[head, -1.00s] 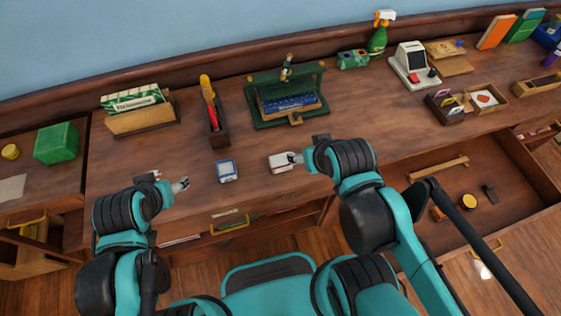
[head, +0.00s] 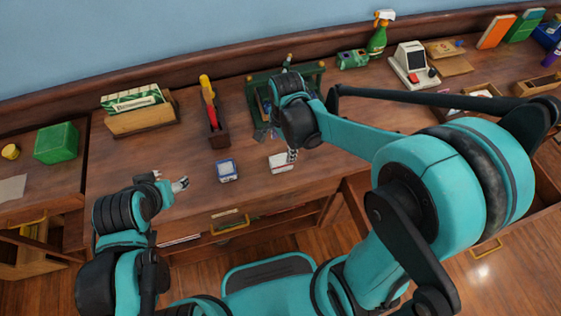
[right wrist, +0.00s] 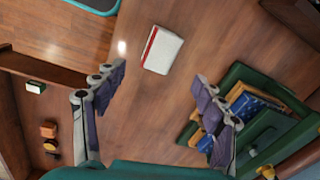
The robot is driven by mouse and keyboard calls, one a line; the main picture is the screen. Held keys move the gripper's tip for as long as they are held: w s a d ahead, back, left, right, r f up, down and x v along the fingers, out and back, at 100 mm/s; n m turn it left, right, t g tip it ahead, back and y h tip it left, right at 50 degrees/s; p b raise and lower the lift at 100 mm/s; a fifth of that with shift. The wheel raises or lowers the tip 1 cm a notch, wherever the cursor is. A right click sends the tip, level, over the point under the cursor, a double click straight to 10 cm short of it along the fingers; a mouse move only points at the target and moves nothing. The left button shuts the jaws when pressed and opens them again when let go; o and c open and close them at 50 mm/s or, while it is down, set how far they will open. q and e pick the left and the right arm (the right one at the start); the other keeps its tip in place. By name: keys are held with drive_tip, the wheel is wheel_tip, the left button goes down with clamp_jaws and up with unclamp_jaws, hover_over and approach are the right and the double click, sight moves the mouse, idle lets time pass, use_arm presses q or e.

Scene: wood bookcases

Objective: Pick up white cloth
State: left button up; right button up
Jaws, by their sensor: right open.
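The white cloth (head: 280,163) lies folded flat on the wooden desk near its front edge, to the right of a small blue-and-white device. It shows in the right wrist view (right wrist: 163,50) as a white rectangle with a red stripe along one edge. My right gripper (head: 292,155) is beside and above the cloth, its fingers spread and empty; the right wrist view shows both fingers apart (right wrist: 160,88), with the cloth beyond their tips. The fingers do not touch it. My left gripper (head: 181,185) is at the desk's front edge, with its jaw state too small to tell.
The blue-and-white device (head: 227,170) lies left of the cloth. A green stand with a blue item (right wrist: 250,105) is close to the right finger. A dark holder with red and yellow tools (head: 216,125) stands behind. An open drawer (right wrist: 35,115) is at the right side.

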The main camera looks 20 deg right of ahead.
sight(281, 160)
drive_tip(key=shift+w+a+f+m+g, duration=0.15)
drive_tip(key=shift+w+f+m, duration=0.1)
drive_tip(key=shift+f+m, duration=0.25)
drive_tip(key=shift+w+a+f+m+g, duration=0.2)
drive_tip(key=shift+f+m, duration=0.2)
drive_tip(key=shift+f, duration=0.55)
wheel_tip(281, 160, down, 8)
drive_tip(key=b, duration=0.4)
drive_tip(key=shift+d+r, duration=0.15)
drive_tip(key=shift+r, duration=0.2)
drive_tip(key=c, duration=1.3)
